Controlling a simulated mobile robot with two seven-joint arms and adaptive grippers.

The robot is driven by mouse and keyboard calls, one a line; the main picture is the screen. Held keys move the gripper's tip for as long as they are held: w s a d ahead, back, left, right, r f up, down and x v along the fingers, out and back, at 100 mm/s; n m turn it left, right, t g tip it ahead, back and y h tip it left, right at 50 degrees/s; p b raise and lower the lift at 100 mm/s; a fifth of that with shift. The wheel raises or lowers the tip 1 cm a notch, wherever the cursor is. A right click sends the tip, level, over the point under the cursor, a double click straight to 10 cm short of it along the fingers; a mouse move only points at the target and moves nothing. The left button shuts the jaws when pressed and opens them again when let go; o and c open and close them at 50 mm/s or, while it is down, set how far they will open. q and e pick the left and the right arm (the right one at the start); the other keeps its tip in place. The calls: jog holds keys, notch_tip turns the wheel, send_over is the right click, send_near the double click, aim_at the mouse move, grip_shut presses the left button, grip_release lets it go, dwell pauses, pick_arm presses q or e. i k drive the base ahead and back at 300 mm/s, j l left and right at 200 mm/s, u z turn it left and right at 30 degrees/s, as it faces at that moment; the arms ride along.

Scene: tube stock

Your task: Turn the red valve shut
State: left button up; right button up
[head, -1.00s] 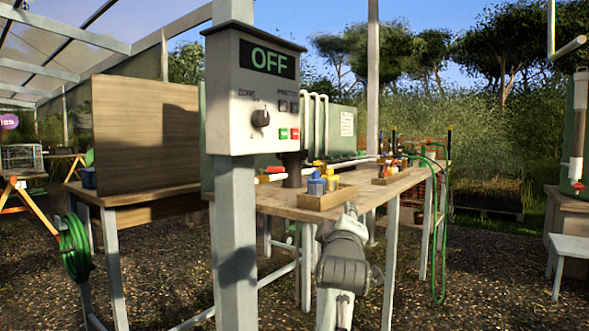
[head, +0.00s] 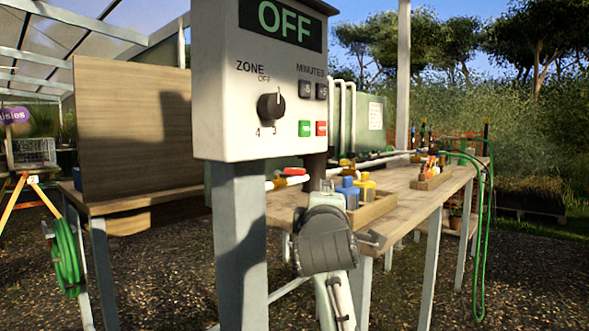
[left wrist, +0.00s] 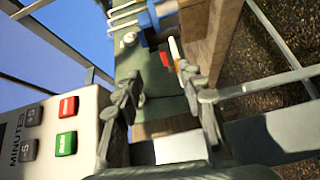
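The red valve handle (head: 293,171) sits on a brass fitting with white pipe, just right of the control box post in the head view. In the left wrist view, a small red piece (left wrist: 165,58), which looks like that handle, shows beyond and between the fingers. My left gripper (left wrist: 163,82) has its two fingers spread apart, with nothing between them. In the head view my left wrist (head: 325,240) is in front of the bench's near end and hides the fingers. My right gripper is in neither view.
A control box (head: 262,80) reading OFF stands close on its post; it also shows at the left wrist view's left edge (left wrist: 60,125). The wooden bench (head: 400,205) holds blue and yellow fittings (head: 358,190) in a tray. A green hose (head: 66,255) hangs at left.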

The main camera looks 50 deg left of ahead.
aim_at(292, 172)
jog(key=i+j, duration=0.2)
jog(key=j, duration=0.2)
jog(key=i+j, duration=0.25)
jog(key=j, duration=0.2)
jog(key=i+j, duration=0.2)
jog(key=j, duration=0.2)
